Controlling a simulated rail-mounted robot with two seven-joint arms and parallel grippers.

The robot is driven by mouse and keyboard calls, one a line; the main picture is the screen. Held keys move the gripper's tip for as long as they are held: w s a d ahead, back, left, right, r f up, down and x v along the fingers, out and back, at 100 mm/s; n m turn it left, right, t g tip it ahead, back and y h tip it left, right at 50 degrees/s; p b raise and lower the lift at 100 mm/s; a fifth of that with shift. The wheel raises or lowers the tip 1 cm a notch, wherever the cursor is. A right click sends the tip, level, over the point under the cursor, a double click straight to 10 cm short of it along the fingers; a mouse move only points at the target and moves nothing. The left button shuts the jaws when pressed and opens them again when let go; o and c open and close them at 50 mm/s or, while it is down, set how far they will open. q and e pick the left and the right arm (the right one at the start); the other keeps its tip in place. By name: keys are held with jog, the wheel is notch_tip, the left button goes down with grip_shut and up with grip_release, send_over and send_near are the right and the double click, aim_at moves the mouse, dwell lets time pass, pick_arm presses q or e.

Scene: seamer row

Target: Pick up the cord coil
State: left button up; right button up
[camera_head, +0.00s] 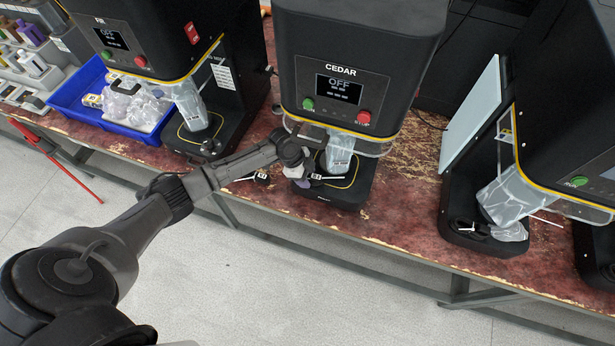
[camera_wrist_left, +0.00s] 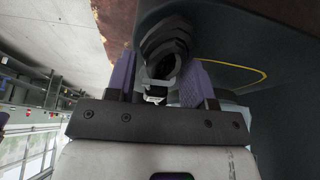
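The cord coil (camera_wrist_left: 165,47) is a black, ringed bundle with a pale tie (camera_wrist_left: 156,94) in the left wrist view. It lies between the purple finger pads of my left gripper (camera_wrist_left: 160,82), which stand apart on either side of it. I see no clear squeeze by both pads. In the head view my left gripper (camera_head: 303,180) is low over the front left of the CEDAR machine's base (camera_head: 345,196). There the gripper mostly hides the coil. My right gripper is not in view.
The CEDAR machine (camera_head: 340,68) rises close behind the gripper, with a clear bag (camera_head: 341,160) under its head. A black item with a white tag (camera_head: 262,178) lies to the left. Another machine (camera_head: 565,130) stands right, and a blue bin (camera_head: 68,103) left.

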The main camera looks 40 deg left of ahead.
pick_arm(q)
jog(key=c, duration=0.6)
jog(key=shift+r, duration=0.15)
